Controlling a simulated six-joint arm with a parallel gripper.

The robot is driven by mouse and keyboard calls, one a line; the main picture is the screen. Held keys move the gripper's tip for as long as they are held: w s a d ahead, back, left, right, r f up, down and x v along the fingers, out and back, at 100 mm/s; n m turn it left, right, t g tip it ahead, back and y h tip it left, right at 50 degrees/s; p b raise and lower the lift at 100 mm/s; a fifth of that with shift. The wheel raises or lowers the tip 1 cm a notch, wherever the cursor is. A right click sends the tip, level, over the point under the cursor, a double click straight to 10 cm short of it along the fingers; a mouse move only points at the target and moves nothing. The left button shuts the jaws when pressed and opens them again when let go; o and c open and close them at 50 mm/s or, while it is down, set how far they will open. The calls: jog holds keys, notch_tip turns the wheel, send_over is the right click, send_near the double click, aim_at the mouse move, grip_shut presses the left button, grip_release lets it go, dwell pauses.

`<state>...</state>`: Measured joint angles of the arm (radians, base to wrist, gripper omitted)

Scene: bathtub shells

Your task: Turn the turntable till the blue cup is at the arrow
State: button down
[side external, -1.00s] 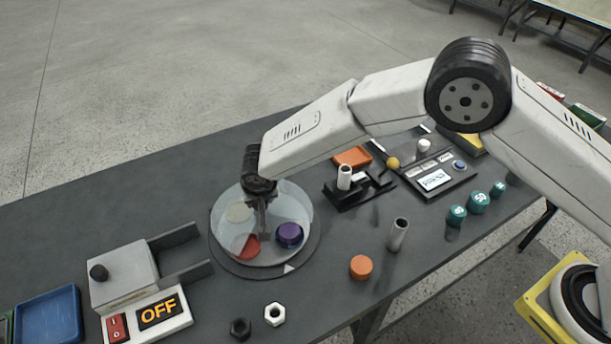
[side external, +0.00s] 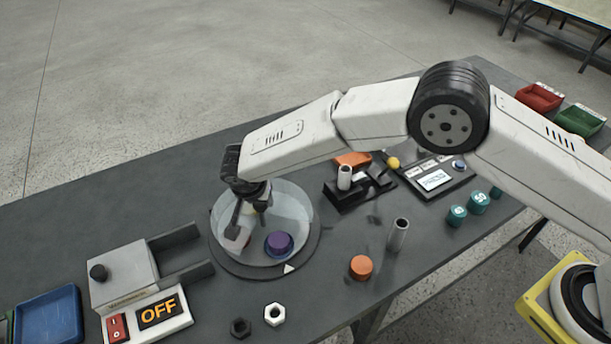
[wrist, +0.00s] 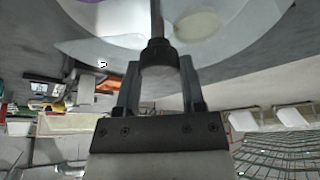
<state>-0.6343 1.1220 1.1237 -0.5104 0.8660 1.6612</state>
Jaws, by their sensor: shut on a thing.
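The round turntable (side external: 299,205) has a pale disc with a dark rim. A purple cup (side external: 279,243) sits on its front part, close to the white arrow (side external: 289,268) and slightly left of it. No plainly blue cup shows. A pale cream round spot (wrist: 198,25) lies on the disc in the wrist view, and a reddish-pale piece (side external: 237,239) shows at front left, partly hidden by a finger. My gripper (side external: 248,222) is tilted over the left part of the disc. In the wrist view its fingers are closed around a dark-collared upright post (wrist: 157,52).
A grey box with rails (side external: 122,268) and an OFF switch panel (side external: 158,311) stand left of the turntable. Two nuts (side external: 274,314) lie in front. An orange cylinder (side external: 361,267) and a metal tube (side external: 398,234) stand at right. A black fixture (side external: 350,190) is behind them.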

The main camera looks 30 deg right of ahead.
jog(key=shift+m, duration=0.5)
jog(key=shift+c, duration=1)
grip_release()
jog(key=shift+r, duration=0.1)
jog(key=v, duration=0.7)
jog(key=shift+a+r, duration=0.25)
